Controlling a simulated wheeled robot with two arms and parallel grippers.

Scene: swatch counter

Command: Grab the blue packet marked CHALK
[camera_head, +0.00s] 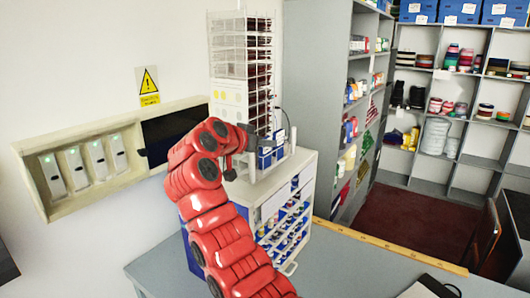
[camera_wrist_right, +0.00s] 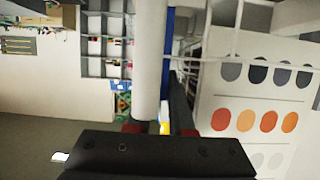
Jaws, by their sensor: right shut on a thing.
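My right arm reaches up to the white wire rack on the cabinet in the head view. Its gripper (camera_head: 240,166) is at the rack's lower front, partly hidden behind my own arm links. Blue packets (camera_head: 265,158) show there at the rack's foot; no CHALK marking is readable. In the right wrist view, my right gripper (camera_wrist_right: 161,128) is shut on a thin thing seen nearly edge-on, with a blue strip (camera_wrist_right: 169,60) above and a yellow and white part between the fingertips. I take it for a blue packet. A pale post hides part of it. My left gripper is not in view.
The wire rack (camera_head: 241,42) stands tall on a white cabinet (camera_head: 283,205) with small filled compartments. A wall box (camera_head: 93,160) with several white devices is at left. The grey counter (camera_head: 345,262) is mostly clear at right. A swatch card (camera_wrist_right: 262,90) stands close right of the gripper in the wrist view.

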